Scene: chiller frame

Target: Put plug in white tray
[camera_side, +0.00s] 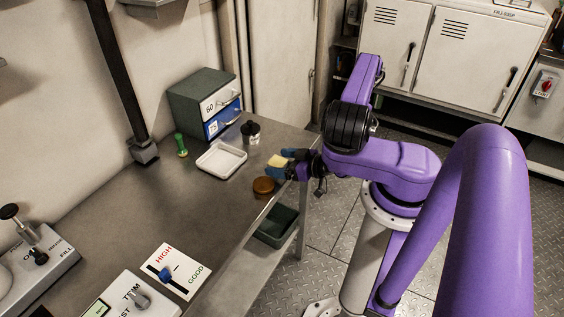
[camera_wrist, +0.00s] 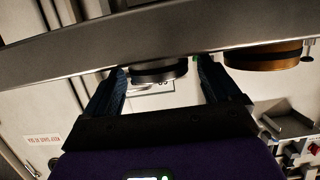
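The white tray (camera_side: 221,160) lies empty on the steel bench, below the drawer box. A small green knobbed piece (camera_side: 181,145) stands left of it; it may be the plug, but I cannot tell for certain. My gripper (camera_side: 282,164) is at the bench's right edge, right of the tray. A yellow block (camera_side: 278,161) shows at its fingers in the side view; I cannot make it out in the wrist view. There the fingers of my gripper (camera_wrist: 160,85) stand apart, with nothing clearly held. A dark round thing (camera_wrist: 158,72) shows beyond, between them.
A dark jar (camera_side: 250,133) stands behind the tray. A brown round disc (camera_side: 263,187) lies near my gripper; it also shows in the wrist view (camera_wrist: 262,57). The drawer box (camera_side: 205,103) stands at the back. A green bin (camera_side: 276,228) sits below the bench edge. The bench middle is clear.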

